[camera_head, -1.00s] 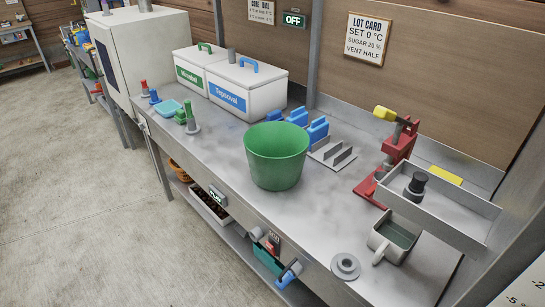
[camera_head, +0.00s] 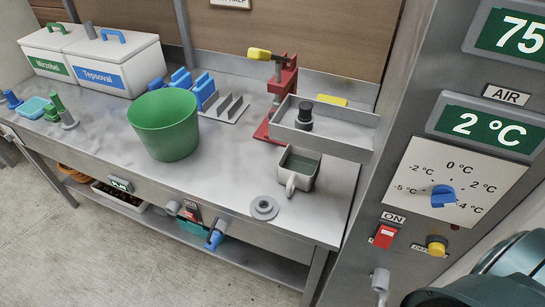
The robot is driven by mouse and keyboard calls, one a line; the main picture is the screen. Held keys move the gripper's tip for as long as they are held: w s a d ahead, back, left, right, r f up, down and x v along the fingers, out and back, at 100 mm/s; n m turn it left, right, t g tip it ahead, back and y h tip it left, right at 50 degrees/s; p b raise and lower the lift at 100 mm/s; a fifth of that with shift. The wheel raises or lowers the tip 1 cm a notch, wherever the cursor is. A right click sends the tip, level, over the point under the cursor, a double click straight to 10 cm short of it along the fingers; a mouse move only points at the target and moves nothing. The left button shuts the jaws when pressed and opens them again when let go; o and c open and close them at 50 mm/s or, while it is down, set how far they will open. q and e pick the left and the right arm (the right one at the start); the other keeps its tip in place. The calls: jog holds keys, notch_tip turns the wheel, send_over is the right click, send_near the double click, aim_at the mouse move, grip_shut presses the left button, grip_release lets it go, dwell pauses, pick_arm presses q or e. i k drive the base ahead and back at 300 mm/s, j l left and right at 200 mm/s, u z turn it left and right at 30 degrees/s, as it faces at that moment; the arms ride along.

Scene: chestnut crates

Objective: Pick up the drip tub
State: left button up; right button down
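No label marks a drip tub, and I cannot tell for sure which container it is. A grey, squarish tub with a side handle (camera_head: 299,172) stands upright on the bench at its right end, below the raised metal tray. A large green round tub (camera_head: 163,127) stands open at the middle of the bench. A teal container (camera_head: 193,229) is partly hidden under the bench's front edge, behind grey and blue fittings.
The steel bench (camera_head: 108,127) carries two white lidded boxes, a red press (camera_head: 285,95) and a metal tray (camera_head: 345,142). A grey ring (camera_head: 264,208) lies near the front edge. A control cabinet (camera_head: 407,95) stands at right. Floor (camera_head: 60,250) is clear at lower left.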

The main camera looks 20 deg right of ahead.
aim_at(298, 168)
jog(key=j+z, duration=0.15)
jog(key=j, duration=0.4)
jog(key=j+z, duration=0.1)
jog(key=j, duration=0.4)
jog(key=k+j+z, duration=0.15)
jog(key=j, duration=0.4)
jog(key=j+z, duration=0.15)
jog(key=j, duration=0.35)
jog(key=k, duration=0.05)
